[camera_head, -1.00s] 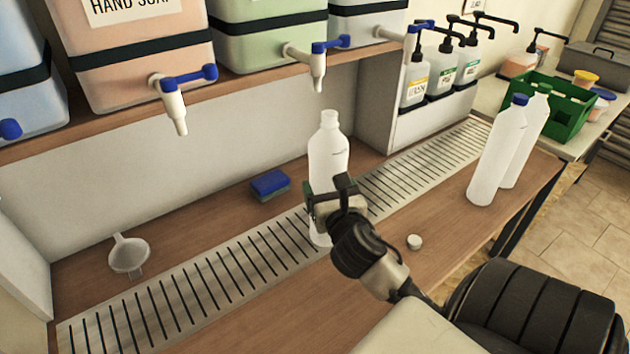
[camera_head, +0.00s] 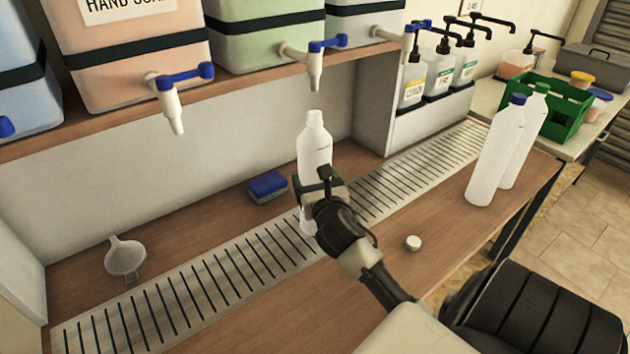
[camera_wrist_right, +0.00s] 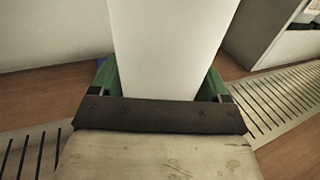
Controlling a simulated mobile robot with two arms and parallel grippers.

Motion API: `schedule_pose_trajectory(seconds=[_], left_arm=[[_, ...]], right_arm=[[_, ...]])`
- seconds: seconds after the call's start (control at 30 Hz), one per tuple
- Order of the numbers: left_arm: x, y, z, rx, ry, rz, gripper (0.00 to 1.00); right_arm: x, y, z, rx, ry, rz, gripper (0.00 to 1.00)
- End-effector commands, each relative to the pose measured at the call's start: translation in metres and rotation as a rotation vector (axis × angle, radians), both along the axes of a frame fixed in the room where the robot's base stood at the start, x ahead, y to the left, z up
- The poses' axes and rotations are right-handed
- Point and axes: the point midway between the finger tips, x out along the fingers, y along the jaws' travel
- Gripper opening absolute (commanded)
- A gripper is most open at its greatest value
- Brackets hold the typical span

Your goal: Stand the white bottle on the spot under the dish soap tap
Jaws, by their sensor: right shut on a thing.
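A white bottle (camera_head: 315,150) with no cap stands upright in my right gripper (camera_head: 319,187), which is shut around its body. The right wrist view shows the bottle's white side (camera_wrist_right: 172,45) between green finger pads. Its base is over the slotted drain strip (camera_head: 240,270); I cannot tell whether it touches. A tap with a blue handle (camera_head: 316,62) on the green drum (camera_head: 262,45) appears just above the bottle's mouth. Its drum's label is out of view, so I cannot tell which tap is dish soap. My left gripper is not in view.
The hand soap drum's tap (camera_head: 172,100) hangs to the left. A blue sponge (camera_head: 267,187) lies behind the strip, and a funnel (camera_head: 125,257) at left. A small white cap (camera_head: 413,243) lies in front. Two capped bottles (camera_head: 497,155) stand at right.

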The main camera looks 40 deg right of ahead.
Motion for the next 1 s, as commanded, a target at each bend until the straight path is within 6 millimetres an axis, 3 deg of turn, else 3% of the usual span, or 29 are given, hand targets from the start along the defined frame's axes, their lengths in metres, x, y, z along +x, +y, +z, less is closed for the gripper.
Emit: schedule_pose_trajectory(seconds=[0.07,0.1,0.23,0.57,1.0], left_arm=[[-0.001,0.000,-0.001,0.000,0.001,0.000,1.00],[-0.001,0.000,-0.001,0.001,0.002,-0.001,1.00],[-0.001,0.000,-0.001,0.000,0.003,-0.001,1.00],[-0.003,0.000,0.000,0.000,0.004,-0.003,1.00],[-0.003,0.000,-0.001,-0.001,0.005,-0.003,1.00]], right_arm=[[0.000,0.000,-0.003,0.000,0.001,0.000,0.50],[0.000,0.000,-0.002,0.000,0.001,0.000,0.81],[0.000,0.000,-0.002,0.000,0.001,0.000,1.00],[-0.005,0.003,0.000,0.000,0.002,0.001,1.00],[-0.083,0.041,-0.001,0.001,0.003,0.001,1.00]])
